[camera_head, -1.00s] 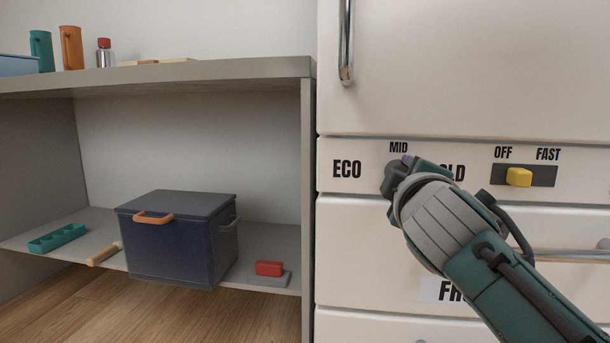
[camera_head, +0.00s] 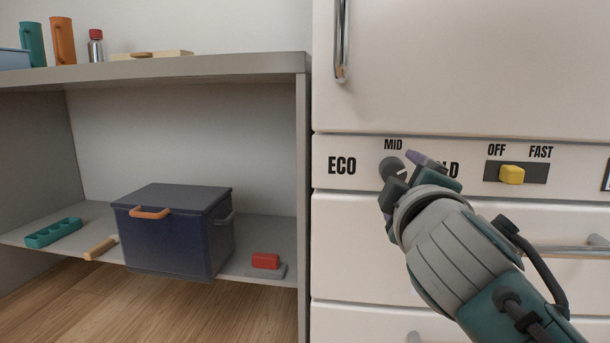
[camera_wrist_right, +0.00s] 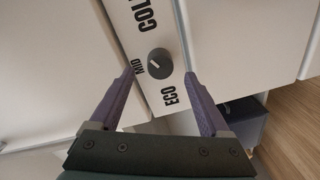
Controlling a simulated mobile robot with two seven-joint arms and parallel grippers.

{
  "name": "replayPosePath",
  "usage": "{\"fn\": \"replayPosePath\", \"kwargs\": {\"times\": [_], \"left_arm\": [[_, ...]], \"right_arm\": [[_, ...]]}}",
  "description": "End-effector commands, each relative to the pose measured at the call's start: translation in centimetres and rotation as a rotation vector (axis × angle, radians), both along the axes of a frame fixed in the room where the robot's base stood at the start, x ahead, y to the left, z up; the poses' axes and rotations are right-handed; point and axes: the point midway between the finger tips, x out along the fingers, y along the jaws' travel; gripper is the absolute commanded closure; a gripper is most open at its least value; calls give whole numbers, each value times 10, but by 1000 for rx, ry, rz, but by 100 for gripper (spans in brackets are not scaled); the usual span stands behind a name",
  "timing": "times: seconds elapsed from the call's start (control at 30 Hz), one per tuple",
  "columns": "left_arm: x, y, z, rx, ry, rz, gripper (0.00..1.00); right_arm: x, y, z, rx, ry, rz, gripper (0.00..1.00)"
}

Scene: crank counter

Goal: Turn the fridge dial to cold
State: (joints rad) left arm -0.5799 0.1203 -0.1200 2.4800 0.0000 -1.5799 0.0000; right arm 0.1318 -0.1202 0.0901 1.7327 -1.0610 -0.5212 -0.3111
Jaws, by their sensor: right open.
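The fridge dial (camera_head: 391,168) is a round dark grey knob on the white fridge's control strip. ECO is to its left, MID above, and the COLD label (camera_head: 451,170) to its right is partly hidden by my gripper. The dial also shows whole in the right wrist view (camera_wrist_right: 160,62), with a light pointer line whose exact setting I cannot tell. My right gripper (camera_head: 408,175) is open with purple fingertips. In the wrist view its fingers (camera_wrist_right: 160,75) stand apart on either side below the dial, with nothing between them. My left gripper is not in view.
A yellow slider (camera_head: 512,174) between OFF and FAST sits right of the dial. Drawer handles (camera_head: 575,248) and a door handle (camera_head: 341,45) stick out from the fridge. At left, a shelf unit (camera_head: 302,180) holds a dark blue box (camera_head: 172,240) and a red block (camera_head: 265,261).

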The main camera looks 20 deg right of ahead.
Motion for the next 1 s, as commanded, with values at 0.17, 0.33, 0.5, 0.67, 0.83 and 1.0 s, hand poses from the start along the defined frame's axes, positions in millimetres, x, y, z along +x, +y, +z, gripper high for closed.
{"fn": "replayPosePath", "kwargs": {"times": [0.17,0.33,0.5,0.67,0.83,1.0], "left_arm": [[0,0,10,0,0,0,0],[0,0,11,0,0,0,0],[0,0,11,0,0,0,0],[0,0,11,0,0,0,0],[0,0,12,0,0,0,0],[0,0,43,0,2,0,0]], "right_arm": [[-30,17,2,2,3,-1,20],[-44,25,3,1,0,0,20],[-46,27,3,-1,-1,1,20],[-46,26,3,-1,-1,1,20],[-46,26,3,0,-1,0,20],[-53,22,29,44,8,-18,20]]}}
